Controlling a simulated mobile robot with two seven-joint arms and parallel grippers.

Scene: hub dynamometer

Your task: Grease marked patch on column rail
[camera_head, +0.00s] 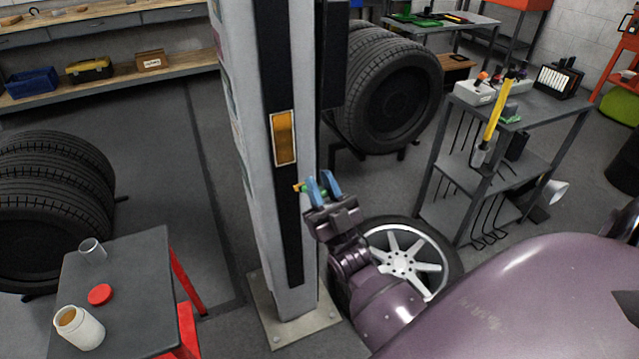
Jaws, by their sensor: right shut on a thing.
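The column (250,150) stands upright in the middle with a black rail (290,225) down its face. The marked patch is an orange rectangle with a pale border (283,137) on the rail. My right gripper (324,187), with blue fingertips, is shut on a small green tool with an orange-yellow tip (300,188), perhaps a brush; the fingers hide much of it. The tip points left toward the rail, below the patch; I cannot tell whether it touches. An open jar with tan contents (80,328) and a red lid (100,294) sit on the small table at lower left. My left gripper is not in view.
The small grey table (145,275) also holds a clear cup (92,250). Tires (50,190) are stacked at left. A wheel (405,260) lies behind my right arm, and another tire (390,95) stands behind the column. A loaded grey shelf cart (550,115) stands at right.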

